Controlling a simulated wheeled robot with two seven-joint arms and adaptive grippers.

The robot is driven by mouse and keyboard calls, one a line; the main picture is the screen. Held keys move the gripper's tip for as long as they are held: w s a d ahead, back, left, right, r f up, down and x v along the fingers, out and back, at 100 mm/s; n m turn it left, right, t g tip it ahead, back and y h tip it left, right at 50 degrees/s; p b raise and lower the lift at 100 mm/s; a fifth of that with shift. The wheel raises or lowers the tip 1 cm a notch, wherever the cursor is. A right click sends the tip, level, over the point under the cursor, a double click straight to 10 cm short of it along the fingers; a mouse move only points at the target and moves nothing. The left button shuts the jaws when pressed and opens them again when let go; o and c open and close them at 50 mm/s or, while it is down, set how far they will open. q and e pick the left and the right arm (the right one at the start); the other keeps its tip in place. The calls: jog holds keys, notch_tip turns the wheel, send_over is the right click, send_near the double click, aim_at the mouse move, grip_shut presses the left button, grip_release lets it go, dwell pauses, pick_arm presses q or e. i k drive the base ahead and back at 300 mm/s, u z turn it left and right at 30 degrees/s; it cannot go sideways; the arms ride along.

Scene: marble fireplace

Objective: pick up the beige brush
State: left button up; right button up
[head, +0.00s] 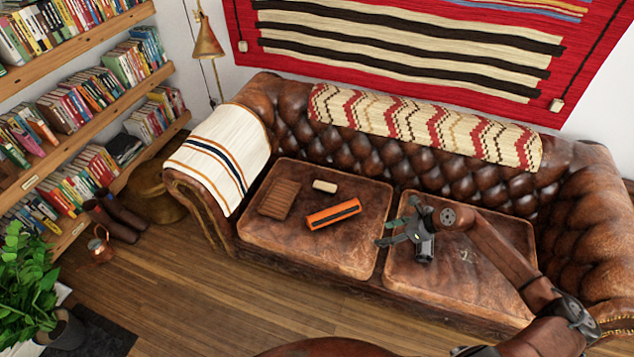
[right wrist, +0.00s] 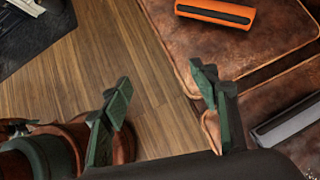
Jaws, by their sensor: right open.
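A small beige block (head: 325,186), which looks like the beige brush, lies on the left seat cushion of the brown leather sofa, behind an orange object. It is not visible in the right wrist view. My right gripper (head: 394,226) is above the front left part of the right cushion, to the right of the beige block and clearly apart from it. In the right wrist view its two green fingers (right wrist: 160,108) are spread with nothing between them. My left gripper is not in view.
The orange object with a dark strip (head: 333,214) and a brown ribbed piece (head: 279,198) lie near the beige block. A grey object (right wrist: 290,128) lies on the right cushion. The tufted backrest (head: 370,150) rises behind. The left cushion's front is clear.

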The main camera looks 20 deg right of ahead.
aim_at(329, 188)
jog(key=z, duration=0.05)
jog(key=i, duration=1.8)
